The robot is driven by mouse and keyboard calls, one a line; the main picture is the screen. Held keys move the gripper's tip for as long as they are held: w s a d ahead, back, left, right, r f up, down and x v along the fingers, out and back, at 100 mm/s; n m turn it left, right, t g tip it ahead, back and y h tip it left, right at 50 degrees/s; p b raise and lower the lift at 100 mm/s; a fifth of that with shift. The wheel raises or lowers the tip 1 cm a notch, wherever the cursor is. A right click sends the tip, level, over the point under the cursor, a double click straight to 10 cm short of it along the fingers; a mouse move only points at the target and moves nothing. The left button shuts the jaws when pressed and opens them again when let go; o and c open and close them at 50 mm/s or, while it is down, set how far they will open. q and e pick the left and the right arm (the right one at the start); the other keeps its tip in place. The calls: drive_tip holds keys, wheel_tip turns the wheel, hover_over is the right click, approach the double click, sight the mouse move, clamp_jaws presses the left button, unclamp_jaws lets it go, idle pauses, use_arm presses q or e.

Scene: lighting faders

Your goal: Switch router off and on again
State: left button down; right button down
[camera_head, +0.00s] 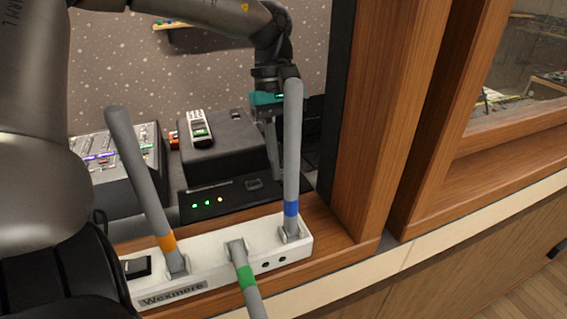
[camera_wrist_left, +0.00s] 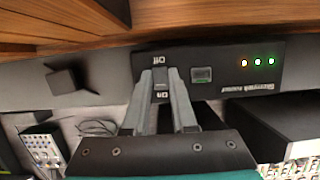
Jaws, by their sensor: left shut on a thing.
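The router (camera_head: 240,199) is a flat black box behind the power strip, with one yellow and two green lights lit. In the left wrist view the router (camera_wrist_left: 220,75) shows its lights and a small dark switch (camera_wrist_left: 160,84) between "Off" and "On" labels. My left gripper (camera_wrist_left: 161,88) has its grey fingers closed on either side of that switch. In the head view my left gripper (camera_head: 273,168) reaches down at the router's right end, partly hidden by a grey cable. I cannot tell which way the switch is set. My right gripper is out of view.
A white power strip (camera_head: 210,268) stands in front on the wooden ledge. A black box (camera_head: 228,143) with a handheld device (camera_head: 199,127) sits behind; a fader console (camera_head: 118,160) is left.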

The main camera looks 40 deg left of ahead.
use_arm(q)
drive_tip(key=shift+s+d+t+y+b, duration=0.1)
drive_tip(key=shift+d+t+y+b, duration=0.25)
drive_tip(key=shift+y+b, duration=0.55)
drive_tip(key=shift+a, duration=0.1)
drive_tip(key=c, duration=0.7)
unclamp_jaws()
drive_tip(key=r+p, duration=0.1)
drive_tip(key=r, duration=0.4)
drive_tip(key=a+r+p, duration=0.1)
drive_tip(key=r, duration=0.4)
drive_tip(key=w+r+p, duration=0.1)
drive_tip(key=r, duration=0.4)
drive_tip(key=shift+a+r, duration=0.1)
drive_tip(key=shift+a, duration=0.3)
